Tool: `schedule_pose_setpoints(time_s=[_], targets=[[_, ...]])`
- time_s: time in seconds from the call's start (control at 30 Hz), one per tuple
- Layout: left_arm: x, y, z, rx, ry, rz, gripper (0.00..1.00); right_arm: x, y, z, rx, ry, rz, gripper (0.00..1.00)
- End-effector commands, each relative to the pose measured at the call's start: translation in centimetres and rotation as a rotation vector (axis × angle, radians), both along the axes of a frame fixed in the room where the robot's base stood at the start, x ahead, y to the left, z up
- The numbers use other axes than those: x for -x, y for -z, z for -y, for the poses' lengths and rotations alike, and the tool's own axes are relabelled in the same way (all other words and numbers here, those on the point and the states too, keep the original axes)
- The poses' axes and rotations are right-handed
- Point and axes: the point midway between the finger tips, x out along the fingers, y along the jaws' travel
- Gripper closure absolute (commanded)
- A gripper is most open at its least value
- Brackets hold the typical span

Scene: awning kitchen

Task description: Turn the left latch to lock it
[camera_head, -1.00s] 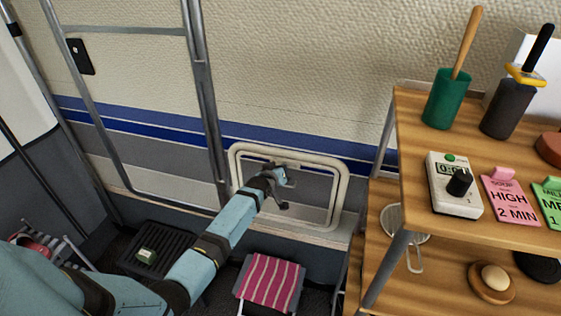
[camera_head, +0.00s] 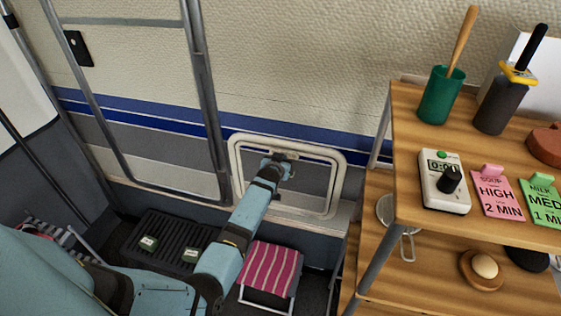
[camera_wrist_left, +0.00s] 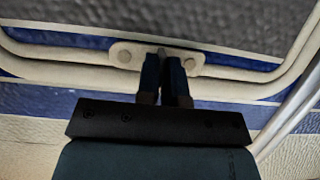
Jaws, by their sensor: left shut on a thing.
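A small hatch with a cream frame (camera_head: 338,190) is set low in the camper wall, its panel (camera_head: 312,190) level in the frame as far as I can see. My left gripper (camera_head: 282,159) is at the hatch's upper edge. In the left wrist view, a cream latch plate (camera_wrist_left: 126,55) with two screws sits on the frame (camera_wrist_left: 60,55). My left gripper's fingers (camera_wrist_left: 166,62) are close together on the small latch knob (camera_wrist_left: 161,51) at the plate's middle. The fingers hide most of the knob, so its angle is unclear. My right gripper is out of view.
A wooden shelf (camera_head: 405,225) with a timer (camera_head: 442,185) and cards stands at the right.

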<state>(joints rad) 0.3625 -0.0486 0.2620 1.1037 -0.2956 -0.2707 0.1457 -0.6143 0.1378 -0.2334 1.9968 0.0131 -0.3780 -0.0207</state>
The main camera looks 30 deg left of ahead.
Motion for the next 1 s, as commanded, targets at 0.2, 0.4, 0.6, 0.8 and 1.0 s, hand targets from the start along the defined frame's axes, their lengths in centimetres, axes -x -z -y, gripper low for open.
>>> schedule_pose_setpoints(time_s=[0.2,0.4,0.6,0.8,1.0], targets=[[0.0,-0.1,0.0,-0.004,0.001,0.001,1.0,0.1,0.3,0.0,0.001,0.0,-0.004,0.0],[0.0,-0.1,0.0,-0.004,0.002,0.0,0.69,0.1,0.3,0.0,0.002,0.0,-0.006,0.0],[0.0,0.0,0.0,-0.003,0.001,0.0,0.67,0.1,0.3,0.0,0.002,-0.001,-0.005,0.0],[0.0,-0.2,0.0,-0.002,0.001,0.0,0.67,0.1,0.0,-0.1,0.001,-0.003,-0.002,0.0],[0.1,-0.7,-0.1,-0.002,0.002,-0.001,0.67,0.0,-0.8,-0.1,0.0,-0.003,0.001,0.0]])
